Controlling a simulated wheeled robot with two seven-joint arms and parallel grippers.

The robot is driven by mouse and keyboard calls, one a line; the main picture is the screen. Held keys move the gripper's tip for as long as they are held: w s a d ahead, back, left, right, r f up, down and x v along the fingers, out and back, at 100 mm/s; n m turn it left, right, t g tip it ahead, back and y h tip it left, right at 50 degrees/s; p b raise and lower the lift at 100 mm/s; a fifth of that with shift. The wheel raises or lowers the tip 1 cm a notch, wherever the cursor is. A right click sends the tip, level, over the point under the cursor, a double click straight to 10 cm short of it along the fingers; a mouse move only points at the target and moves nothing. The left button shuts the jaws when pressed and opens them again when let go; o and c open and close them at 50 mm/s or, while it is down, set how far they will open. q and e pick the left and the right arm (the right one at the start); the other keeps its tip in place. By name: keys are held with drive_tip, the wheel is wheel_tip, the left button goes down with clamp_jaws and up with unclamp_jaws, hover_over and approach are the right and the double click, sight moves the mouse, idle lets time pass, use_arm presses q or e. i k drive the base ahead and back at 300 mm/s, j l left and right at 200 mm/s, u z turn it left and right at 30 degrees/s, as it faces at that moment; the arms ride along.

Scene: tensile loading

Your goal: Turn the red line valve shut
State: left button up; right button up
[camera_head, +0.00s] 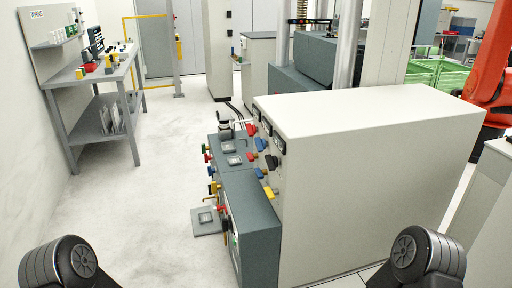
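Several coloured valve handles sit on the left side of a large light-grey cabinet (370,150) and the dark units beside it. A red handle (252,130) is near the top of the cabinet's panel. Another red handle (222,208) is low, near the dark front box. A small red piece (208,157) is on the left side of the dark unit. I cannot tell which is the line valve or how far any is turned. Only rounded black parts of my arms show at the bottom left and right. Neither gripper is in view.
Blue, black and yellow handles and round gauges (279,145) crowd the panel. A dark box (252,225) juts out in front. A grey workbench (95,75) stands at the left wall. An orange-red machine (495,70) is at the right. The pale floor (140,215) left of the cabinet is clear.

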sight(251, 158)
drive_tip(key=i, duration=0.15)
drive_tip(key=j+z, duration=0.1)
drive_tip(key=z, duration=0.45)
drive_tip(key=i+j+z, duration=0.2)
drive_tip(key=j, duration=0.15)
drive_tip(key=i+j+z, duration=0.25)
drive_tip(key=j+z, duration=0.2)
drive_tip(key=j, duration=0.25)
drive_tip(key=i+j+z, duration=0.25)
drive_tip(key=j, duration=0.15)
drive_tip(key=i+j, duration=0.1)
drive_tip(key=j, duration=0.75)
drive_tip(key=i+j, duration=0.1)
drive_tip(key=j, duration=0.75)
drive_tip(key=z, duration=0.05)
